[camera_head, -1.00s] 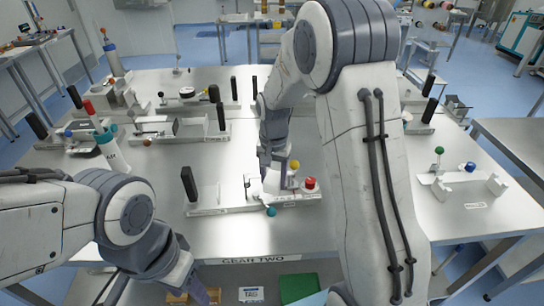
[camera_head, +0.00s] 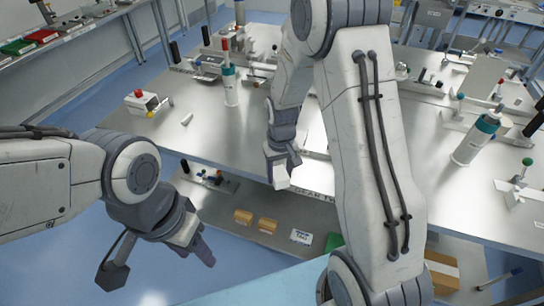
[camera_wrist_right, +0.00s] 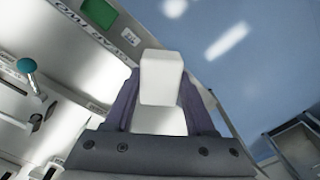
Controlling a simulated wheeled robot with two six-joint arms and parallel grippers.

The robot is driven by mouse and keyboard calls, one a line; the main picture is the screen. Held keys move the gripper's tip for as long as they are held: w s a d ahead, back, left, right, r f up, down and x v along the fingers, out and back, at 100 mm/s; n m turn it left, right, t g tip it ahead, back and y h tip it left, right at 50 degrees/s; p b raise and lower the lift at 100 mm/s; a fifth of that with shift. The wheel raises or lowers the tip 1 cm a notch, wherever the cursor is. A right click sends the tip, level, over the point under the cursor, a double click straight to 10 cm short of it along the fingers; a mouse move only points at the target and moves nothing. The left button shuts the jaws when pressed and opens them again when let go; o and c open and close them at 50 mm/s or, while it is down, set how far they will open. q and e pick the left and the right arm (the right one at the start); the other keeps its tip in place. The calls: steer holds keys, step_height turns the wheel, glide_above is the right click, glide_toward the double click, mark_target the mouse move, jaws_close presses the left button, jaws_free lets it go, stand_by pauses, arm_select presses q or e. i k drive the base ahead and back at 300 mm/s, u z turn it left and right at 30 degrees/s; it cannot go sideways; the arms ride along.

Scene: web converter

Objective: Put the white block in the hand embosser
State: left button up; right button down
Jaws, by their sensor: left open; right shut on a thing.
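The white block (camera_head: 276,177) is a pale upright piece between the fingers of my right gripper (camera_head: 281,157), near the table's front edge. In the right wrist view the block (camera_wrist_right: 162,79) stands between the two dark fingers, with a face towards the camera. My left gripper (camera_head: 194,240) is open and empty at the lower left, in front of the table. Several metal hand devices stand on the table; I cannot tell which one is the hand embosser.
On the steel table (camera_head: 215,140) stand a white bottle (camera_head: 230,90), a larger bottle (camera_head: 474,142) and a small box with a red knob (camera_head: 147,102). A lower shelf holds cardboard boxes (camera_head: 243,217). A teal-knobbed lever (camera_wrist_right: 26,66) shows at the wrist view's left.

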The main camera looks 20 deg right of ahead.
mark_target(317, 142)
steer(key=u, duration=0.65)
steer(key=k, duration=0.85)
steer(key=u, duration=0.25)
steer(key=i, duration=1.05)
steer(key=z, duration=1.15)
steer(key=i, duration=0.85)
steer(key=z, duration=0.5)
